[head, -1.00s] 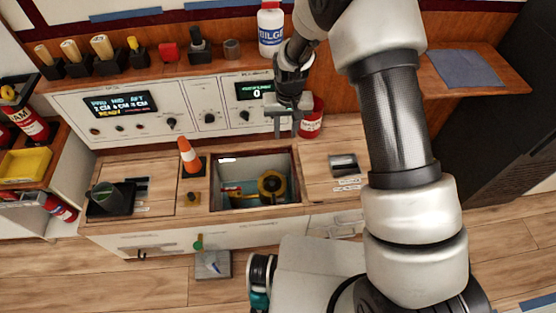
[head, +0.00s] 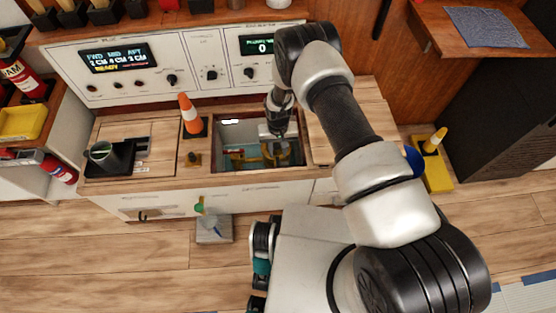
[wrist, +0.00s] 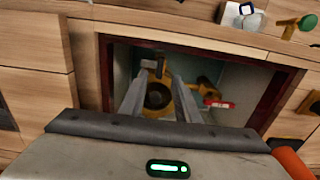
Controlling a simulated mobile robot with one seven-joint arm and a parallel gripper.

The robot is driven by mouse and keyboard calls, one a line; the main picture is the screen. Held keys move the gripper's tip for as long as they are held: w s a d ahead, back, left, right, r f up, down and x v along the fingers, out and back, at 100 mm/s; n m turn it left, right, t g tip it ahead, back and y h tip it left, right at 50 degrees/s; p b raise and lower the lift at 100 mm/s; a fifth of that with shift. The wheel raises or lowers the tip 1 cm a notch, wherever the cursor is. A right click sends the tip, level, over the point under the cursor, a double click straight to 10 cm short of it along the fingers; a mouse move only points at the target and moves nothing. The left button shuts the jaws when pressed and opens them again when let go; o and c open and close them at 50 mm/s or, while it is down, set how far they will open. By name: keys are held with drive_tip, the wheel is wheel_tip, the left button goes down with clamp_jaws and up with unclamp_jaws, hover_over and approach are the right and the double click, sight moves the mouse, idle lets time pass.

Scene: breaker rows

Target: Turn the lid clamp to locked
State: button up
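In the head view the yellow fitting (head: 277,155) is partly hidden by my arm. A yellow bar sticks out at its far edge in the wrist view; I cannot tell for sure which part is the lid clamp, or its setting. A red-handled part (wrist: 218,103) lies beside the fitting. My gripper (wrist: 157,88) points down into the well, its two fingers apart on either side of the fitting's middle. Nothing is visibly held, and contact is unclear.
A control panel (head: 160,65) rises behind. A dark cup holder (head: 105,155) is on the left counter.

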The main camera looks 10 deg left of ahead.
sight(278, 161)
wheel_tip(278, 161, down, 7)
drive_tip(key=shift+r+b, duration=0.2)
drive_tip(key=shift+b, duration=0.4)
clamp_jaws()
